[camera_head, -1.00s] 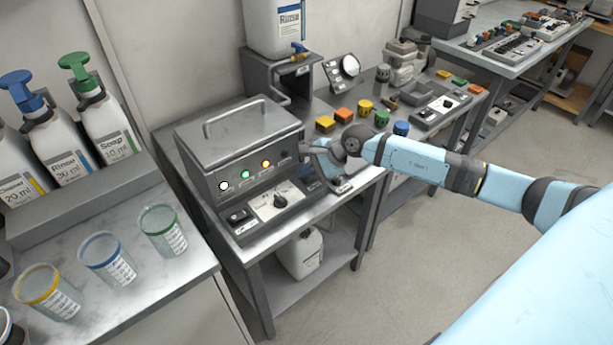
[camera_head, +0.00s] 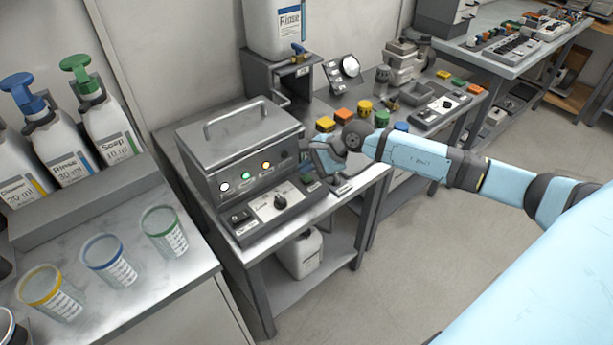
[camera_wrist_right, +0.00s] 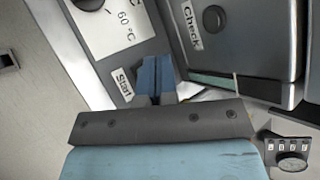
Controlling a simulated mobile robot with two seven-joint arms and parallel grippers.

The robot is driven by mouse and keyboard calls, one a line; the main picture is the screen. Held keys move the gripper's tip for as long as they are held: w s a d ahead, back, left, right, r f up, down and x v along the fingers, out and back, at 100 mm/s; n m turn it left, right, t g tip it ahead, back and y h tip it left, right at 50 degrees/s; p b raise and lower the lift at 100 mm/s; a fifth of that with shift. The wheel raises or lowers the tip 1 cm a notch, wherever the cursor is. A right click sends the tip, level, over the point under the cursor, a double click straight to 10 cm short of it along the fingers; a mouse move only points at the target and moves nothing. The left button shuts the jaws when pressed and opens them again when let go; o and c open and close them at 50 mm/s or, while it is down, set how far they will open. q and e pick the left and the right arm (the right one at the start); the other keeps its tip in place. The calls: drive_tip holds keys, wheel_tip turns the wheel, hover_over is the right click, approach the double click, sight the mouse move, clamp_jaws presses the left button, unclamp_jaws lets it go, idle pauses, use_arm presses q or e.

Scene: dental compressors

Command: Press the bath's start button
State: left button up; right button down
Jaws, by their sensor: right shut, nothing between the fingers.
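The bath (camera_head: 225,165) is a grey box with a handled lid and a front panel with lit white, green and orange lamps. Its lower control panel (camera_head: 262,208) has a dial and switches. My right gripper (camera_head: 312,178) is at the right end of that panel. In the right wrist view its blue fingers (camera_wrist_right: 157,78) are shut with nothing between them, right beside the "Start" label (camera_wrist_right: 124,84). The start button itself is not visible, seemingly hidden by the fingers; I cannot tell whether they touch it. The dial (camera_wrist_right: 90,4) and "Check" label (camera_wrist_right: 192,27) also show. My left gripper is not in view.
A rinse container (camera_head: 278,28) stands on a stand behind the bath. Colored blocks and jars (camera_head: 365,108) sit to its right. Pump bottles (camera_head: 105,125) and cups (camera_head: 163,232) occupy the left counter. The floor at front right is clear.

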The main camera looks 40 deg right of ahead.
sight(307, 178)
drive_tip(key=shift+r+p, duration=1.05)
drive_tip(key=shift+r, duration=1.45)
